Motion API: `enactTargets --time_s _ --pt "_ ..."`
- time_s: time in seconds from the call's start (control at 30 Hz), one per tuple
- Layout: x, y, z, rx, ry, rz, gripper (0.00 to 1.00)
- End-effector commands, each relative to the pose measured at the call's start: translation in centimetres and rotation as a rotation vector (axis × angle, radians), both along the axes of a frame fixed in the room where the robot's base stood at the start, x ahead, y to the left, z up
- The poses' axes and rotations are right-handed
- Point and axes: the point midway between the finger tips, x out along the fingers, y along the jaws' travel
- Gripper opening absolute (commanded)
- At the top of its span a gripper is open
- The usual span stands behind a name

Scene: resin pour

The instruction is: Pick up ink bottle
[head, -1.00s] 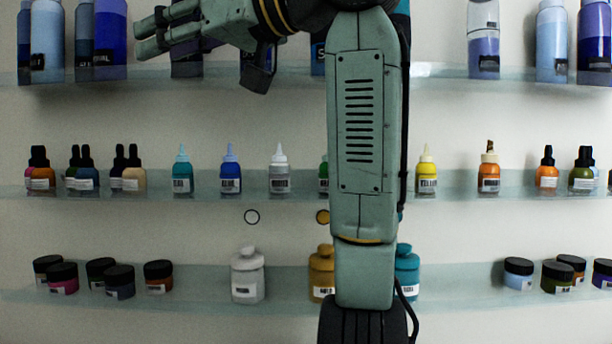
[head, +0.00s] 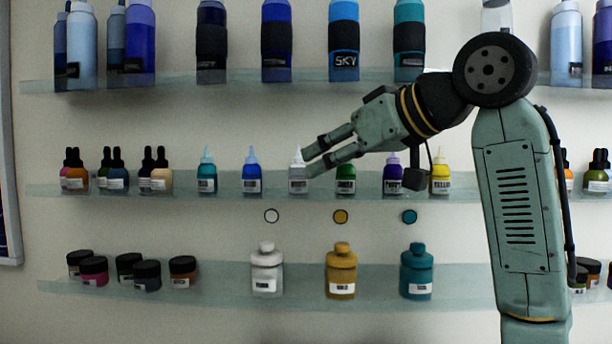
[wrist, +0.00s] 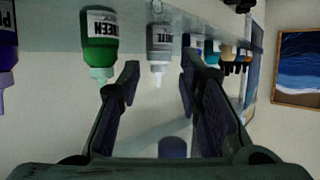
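Several small ink bottles with pointed caps stand on the middle glass shelf. A grey-white one (head: 298,183) stands in front of my gripper (head: 315,157); a teal one (head: 207,180) and a blue one (head: 251,180) are to its left. A green one (head: 346,182), a purple one (head: 392,182) and a yellow one (head: 440,180) are to its right. In the wrist view, which is upside down, the grey-white bottle (wrist: 159,42) shows between the two spread fingers of my gripper (wrist: 158,78). The green bottle (wrist: 99,42) is just left of the fingers. My gripper is open and empty; contact cannot be told.
Tall bottles, one labelled SKY (head: 343,40), stand on the upper shelf (head: 180,78). White (head: 266,270), ochre (head: 341,270) and teal (head: 417,268) jugs and several dark-lidded jars (head: 147,274) are on the lower shelf. A framed picture (wrist: 297,65) hangs in the wrist view.

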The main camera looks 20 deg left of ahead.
Motion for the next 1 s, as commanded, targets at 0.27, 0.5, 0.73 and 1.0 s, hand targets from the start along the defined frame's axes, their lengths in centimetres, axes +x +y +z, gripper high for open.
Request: enactTargets --time_s 0.27,0.5,0.73,1.0 --pt "1.6 2.9 -1.2 0.000 0.001 0.000 0.33" --pt "3.2 5.7 -2.6 0.001 0.001 0.001 0.33" --pt "3.8 6.6 -3.2 0.002 -0.001 0.000 0.33" --pt "3.7 6.6 -3.2 0.002 -0.001 0.000 0.23"
